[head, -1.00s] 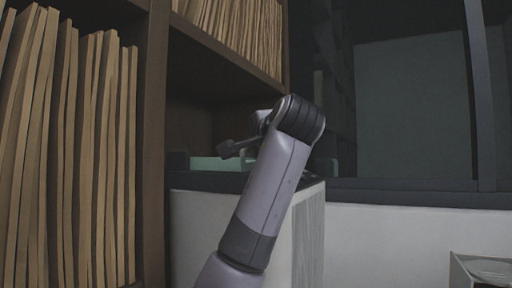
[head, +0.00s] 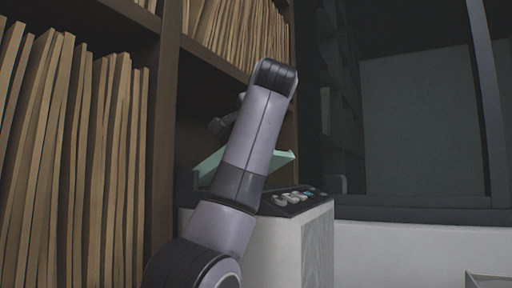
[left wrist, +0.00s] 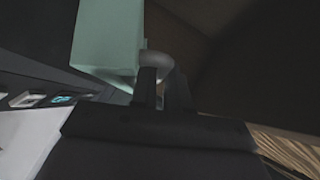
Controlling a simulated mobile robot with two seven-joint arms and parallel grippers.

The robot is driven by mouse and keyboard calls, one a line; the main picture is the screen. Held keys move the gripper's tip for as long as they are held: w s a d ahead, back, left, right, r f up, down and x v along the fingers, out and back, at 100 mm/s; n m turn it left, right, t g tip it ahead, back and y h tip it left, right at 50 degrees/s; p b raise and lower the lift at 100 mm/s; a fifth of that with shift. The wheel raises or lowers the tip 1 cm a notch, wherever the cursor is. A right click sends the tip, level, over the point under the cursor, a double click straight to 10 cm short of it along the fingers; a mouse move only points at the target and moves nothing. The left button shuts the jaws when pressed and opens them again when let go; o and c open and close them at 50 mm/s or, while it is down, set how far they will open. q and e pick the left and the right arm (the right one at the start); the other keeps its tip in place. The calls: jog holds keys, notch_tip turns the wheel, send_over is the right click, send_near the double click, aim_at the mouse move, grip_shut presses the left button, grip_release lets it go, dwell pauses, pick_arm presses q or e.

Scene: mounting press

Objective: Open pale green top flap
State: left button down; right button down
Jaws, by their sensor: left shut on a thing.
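The pale green top flap (head: 282,159) is on top of the white press (head: 270,240) in the head view. It is tilted up, with a dark gap under it, and my left arm hides its middle. In the left wrist view the flap (left wrist: 108,35) fills the upper left. My left gripper (left wrist: 162,85) is shut on a pale rounded handle (left wrist: 157,62) beside the flap's edge. My right gripper is not in view.
A dark control panel (head: 292,198) with several buttons lies on the press top. A brown shelf (head: 152,150) full of folders (head: 95,170) stands close on the left and behind. A dark window frame (head: 420,201) is on the right, with open room before it.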

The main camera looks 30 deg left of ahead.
pick_arm(q)
jog(key=shift+a+r, duration=0.6)
jog(key=shift+a, duration=0.2)
jog(key=c, duration=1.4)
grip_release()
jog(key=shift+a, duration=0.15)
jog(key=shift+c, duration=0.2)
jog(key=shift+s, duration=0.1)
jog(key=shift+s+d+r, duration=0.1)
jog(key=shift+s+d, duration=0.05)
jog(key=shift+d, duration=0.2)
jog(key=b+v, duration=0.1)
jog(key=v, duration=0.5)
jog(key=shift+s+b, duration=0.2)
jog(key=shift+b, duration=0.2)
jog(key=shift+d+r, duration=0.1)
jog(key=shift+r, duration=0.05)
